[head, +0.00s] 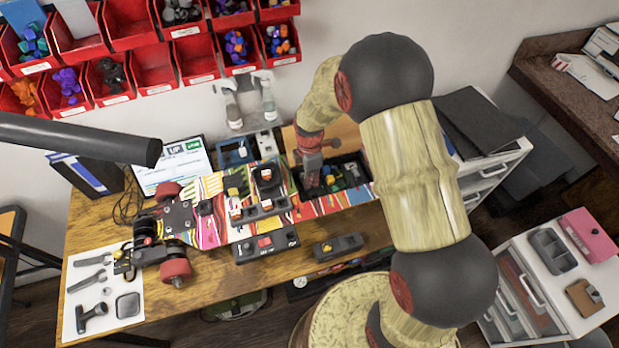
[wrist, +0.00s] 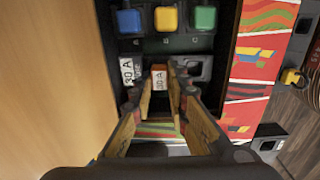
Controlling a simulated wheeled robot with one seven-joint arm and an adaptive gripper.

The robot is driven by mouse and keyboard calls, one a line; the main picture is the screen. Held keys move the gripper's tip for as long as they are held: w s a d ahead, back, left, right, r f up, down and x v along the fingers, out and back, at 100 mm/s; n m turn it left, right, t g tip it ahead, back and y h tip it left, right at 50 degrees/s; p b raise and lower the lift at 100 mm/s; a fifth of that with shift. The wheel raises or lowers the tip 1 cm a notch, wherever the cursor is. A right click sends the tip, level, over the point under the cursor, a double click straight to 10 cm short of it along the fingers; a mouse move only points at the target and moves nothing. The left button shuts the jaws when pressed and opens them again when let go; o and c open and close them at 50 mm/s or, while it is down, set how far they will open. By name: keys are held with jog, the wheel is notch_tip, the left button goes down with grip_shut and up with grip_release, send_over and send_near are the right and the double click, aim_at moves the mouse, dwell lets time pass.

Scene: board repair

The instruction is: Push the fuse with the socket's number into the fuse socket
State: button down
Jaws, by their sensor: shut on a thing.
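In the wrist view my gripper (wrist: 160,85) is shut on a small orange fuse (wrist: 159,77) with a pale marked top. The fuse is between the fingertips, over the dark fuse panel (wrist: 180,45). A white label reading "30 A" (wrist: 127,71) is just left of the fuse. The fuse socket under the fuse is hidden, so I cannot tell how deep it sits. In the head view my gripper (head: 312,178) points down into the black bay of the board (head: 357,195); the fuse is not visible there.
Blue (wrist: 129,20), yellow (wrist: 166,19) and green (wrist: 204,18) blocks stand in a row beyond the fuse. A dark opening (wrist: 196,66) is right of it. In the head view, a loose black module (head: 338,246) lies on the table in front of the board.

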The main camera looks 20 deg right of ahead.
jog(key=shift+f, duration=0.45)
dwell(0.7)
jog(key=c, duration=1.7)
grip_release()
jog(key=o, duration=0.3)
jog(key=shift+r, duration=0.3)
jog(key=shift+r, duration=0.35)
jog(key=shift+r+p, duration=0.95)
jog(key=shift+r, duration=0.05)
jog(key=shift+r+p, duration=2)
jog(key=shift+r, duration=0.9)
